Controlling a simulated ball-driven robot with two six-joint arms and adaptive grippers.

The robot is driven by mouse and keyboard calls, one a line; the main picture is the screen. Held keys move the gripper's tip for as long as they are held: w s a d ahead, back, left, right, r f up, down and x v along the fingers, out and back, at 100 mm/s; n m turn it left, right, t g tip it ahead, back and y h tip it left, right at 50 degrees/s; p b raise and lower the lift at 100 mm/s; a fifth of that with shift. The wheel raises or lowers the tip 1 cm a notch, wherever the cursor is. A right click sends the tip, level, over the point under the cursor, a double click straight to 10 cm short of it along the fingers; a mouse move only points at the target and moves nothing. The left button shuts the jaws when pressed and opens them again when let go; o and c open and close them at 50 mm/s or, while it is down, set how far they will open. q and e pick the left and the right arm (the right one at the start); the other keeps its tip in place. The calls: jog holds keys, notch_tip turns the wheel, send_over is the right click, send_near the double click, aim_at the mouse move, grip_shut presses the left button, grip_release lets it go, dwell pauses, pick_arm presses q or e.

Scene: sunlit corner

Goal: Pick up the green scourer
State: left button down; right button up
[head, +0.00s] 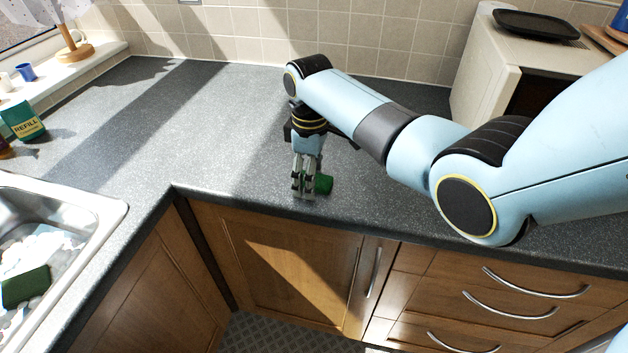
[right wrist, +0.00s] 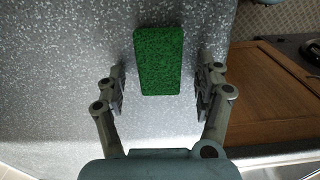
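The green scourer (head: 323,184) lies on the grey worktop near its front edge. In the right wrist view the scourer (right wrist: 159,61) is a green, rough-faced block between and a little beyond the fingertips. My right gripper (head: 305,192) points down at the worktop beside the scourer. In the right wrist view the right gripper (right wrist: 161,82) is open, one finger on each side of the scourer, with gaps showing on both sides. My left gripper is not in view.
A sink (head: 100,212) at the left holds another green block (head: 25,287). A green refill box (head: 22,121) stands behind it. A microwave (head: 490,62) with a black tray (head: 537,24) on top stands at the back right. The worktop's left and middle are clear.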

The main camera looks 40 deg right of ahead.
jog(key=c, duration=0.9)
jog(key=shift+r, duration=0.15)
